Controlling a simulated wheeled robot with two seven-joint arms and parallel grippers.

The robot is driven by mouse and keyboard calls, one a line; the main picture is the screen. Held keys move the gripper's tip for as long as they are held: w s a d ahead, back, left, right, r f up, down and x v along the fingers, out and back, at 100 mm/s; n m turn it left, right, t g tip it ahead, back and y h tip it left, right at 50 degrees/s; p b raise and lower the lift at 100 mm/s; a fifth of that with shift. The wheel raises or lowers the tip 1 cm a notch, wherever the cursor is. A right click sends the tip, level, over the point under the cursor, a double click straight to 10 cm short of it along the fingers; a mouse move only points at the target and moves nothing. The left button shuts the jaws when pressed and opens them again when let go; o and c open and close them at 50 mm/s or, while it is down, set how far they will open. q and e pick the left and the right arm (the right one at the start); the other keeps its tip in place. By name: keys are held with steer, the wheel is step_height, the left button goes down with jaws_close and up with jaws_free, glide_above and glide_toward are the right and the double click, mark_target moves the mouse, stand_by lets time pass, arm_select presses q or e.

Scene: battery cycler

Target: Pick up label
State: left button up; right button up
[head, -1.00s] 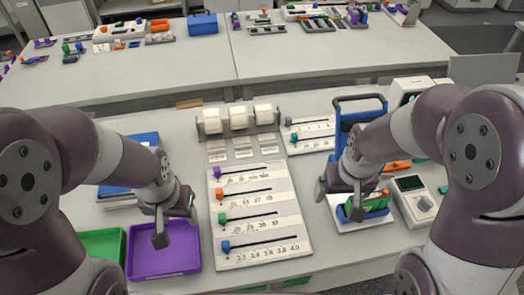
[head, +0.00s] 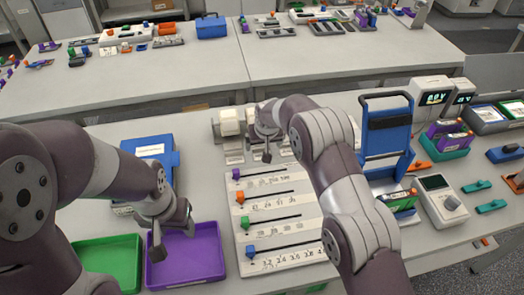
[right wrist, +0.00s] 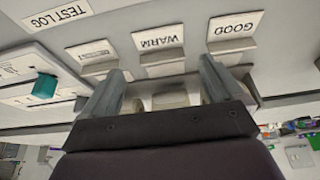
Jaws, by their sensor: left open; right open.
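Three white label cards stand in grey holders in the right wrist view: one reads GOOD (right wrist: 233,25), one WARM (right wrist: 158,36), and one at left (right wrist: 91,53) has print I cannot read. They appear upside down there. My right gripper (right wrist: 161,68) is open and empty, its two fingers apart on either side of the WARM holder's position. In the head view my right gripper (head: 262,143) is over the row of white blocks (head: 229,122) and small cards (head: 234,159), partly covering them. My left gripper (head: 172,222) is open and empty above the purple tray.
A purple tray (head: 210,265) and green tray (head: 105,262) lie at front left. A slider board (head: 275,228) is in the middle, partly behind my right arm. A blue rack (head: 385,135) and grey meter (head: 441,200) stand right. A TEST LOG card (right wrist: 58,14) shows in the wrist view.

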mark_target(261, 152)
steer(key=x, duration=0.3)
steer(key=shift+w+a+f, duration=0.15)
steer(key=shift+a, duration=0.1)
steer(key=c, duration=1.1)
